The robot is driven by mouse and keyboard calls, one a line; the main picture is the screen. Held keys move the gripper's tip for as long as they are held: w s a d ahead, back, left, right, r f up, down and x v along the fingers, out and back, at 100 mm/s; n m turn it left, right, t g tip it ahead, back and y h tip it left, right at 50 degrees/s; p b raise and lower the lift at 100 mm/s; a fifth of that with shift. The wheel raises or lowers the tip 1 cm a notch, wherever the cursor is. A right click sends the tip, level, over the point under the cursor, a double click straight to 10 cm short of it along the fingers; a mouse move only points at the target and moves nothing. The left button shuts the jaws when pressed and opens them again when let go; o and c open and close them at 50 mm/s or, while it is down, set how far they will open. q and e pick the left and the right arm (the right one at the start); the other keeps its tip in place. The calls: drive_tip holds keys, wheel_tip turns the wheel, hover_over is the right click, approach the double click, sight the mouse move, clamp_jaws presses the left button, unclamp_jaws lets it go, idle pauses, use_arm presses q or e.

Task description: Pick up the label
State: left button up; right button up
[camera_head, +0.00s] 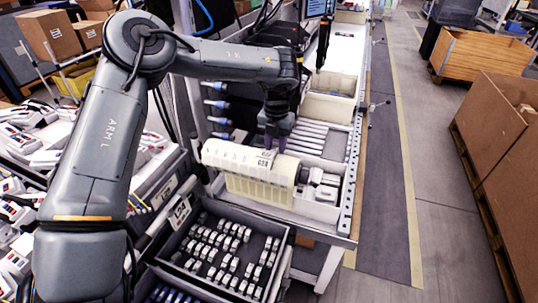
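A small white label (264,163) with dark print that seems to read G28 sits on the upper edge of a cream bin (225,155) in the middle of the camera_head view. My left gripper (272,146) reaches down from above, with its fingertips right at the label's top edge. I cannot tell whether the fingers touch the label or how far apart they are. My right gripper is not in view.
A black tray (285,232) of small white parts lies in front of the bin. Open cream bins (328,107) and pale tubes stand behind it on the workbench. A dark tool (324,42) hangs above. Brown crates (495,125) stand right of the clear aisle.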

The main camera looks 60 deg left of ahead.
use_arm(q)
wheel_tip(320, 180, down, 2)
drive_tip(key=shift+f, duration=0.2)
clamp_jaws()
idle(1.4)
